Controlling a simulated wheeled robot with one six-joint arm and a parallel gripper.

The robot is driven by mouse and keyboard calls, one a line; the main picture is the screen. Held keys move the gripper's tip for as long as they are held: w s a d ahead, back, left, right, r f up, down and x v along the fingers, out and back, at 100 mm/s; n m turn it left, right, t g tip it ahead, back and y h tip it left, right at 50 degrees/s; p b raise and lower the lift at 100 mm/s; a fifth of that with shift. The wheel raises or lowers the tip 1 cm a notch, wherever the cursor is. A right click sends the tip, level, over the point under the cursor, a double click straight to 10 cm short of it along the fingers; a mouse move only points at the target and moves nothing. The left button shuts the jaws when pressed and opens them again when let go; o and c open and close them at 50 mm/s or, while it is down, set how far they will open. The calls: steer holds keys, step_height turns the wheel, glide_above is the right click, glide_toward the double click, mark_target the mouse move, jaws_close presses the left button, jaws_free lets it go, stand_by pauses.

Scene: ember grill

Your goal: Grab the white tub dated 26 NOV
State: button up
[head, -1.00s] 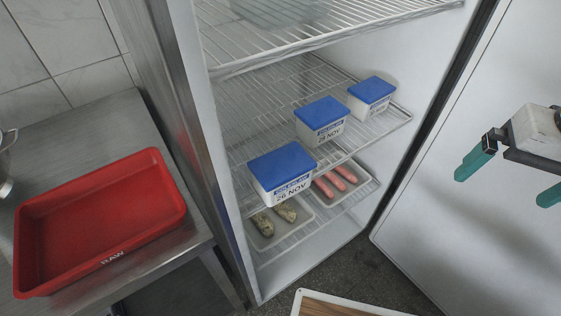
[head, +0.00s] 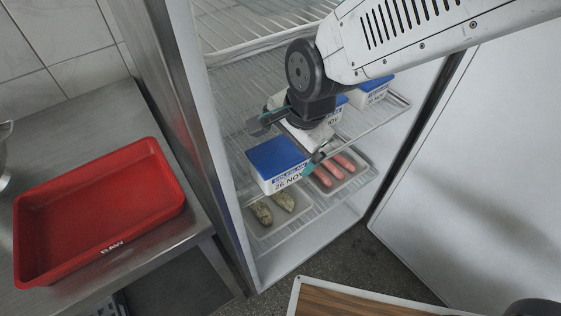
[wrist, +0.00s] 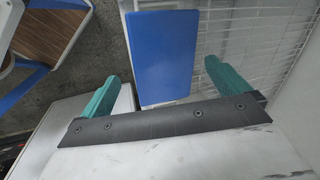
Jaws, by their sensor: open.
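The white tub dated 26 NOV (head: 283,181) has a blue lid and sits upright at the front left of the fridge's middle wire shelf. Its date faces out. My gripper (head: 290,142) is open, with teal fingers, just above and behind this tub in the head view; one finger is near the lid's far left, the other near its right corner. In the wrist view a blue lid (wrist: 165,55) lies between and beyond the open fingers (wrist: 163,80), with a gap at each side. No date shows there. I cannot tell the height gap.
A second blue-lidded tub (head: 338,116) is partly hidden behind my gripper; a third (head: 373,92) stands farther right. Trays of sausages (head: 338,170) and brownish food (head: 271,211) lie below. The open fridge door (head: 470,180) is right, a red RAW tray (head: 168,212) left.

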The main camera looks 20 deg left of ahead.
mark_target(282, 153)
steer(key=x, duration=0.4)
steer(key=shift+a, duration=0.15)
steer(key=c, duration=1.2)
steer(key=shift+o, duration=0.2)
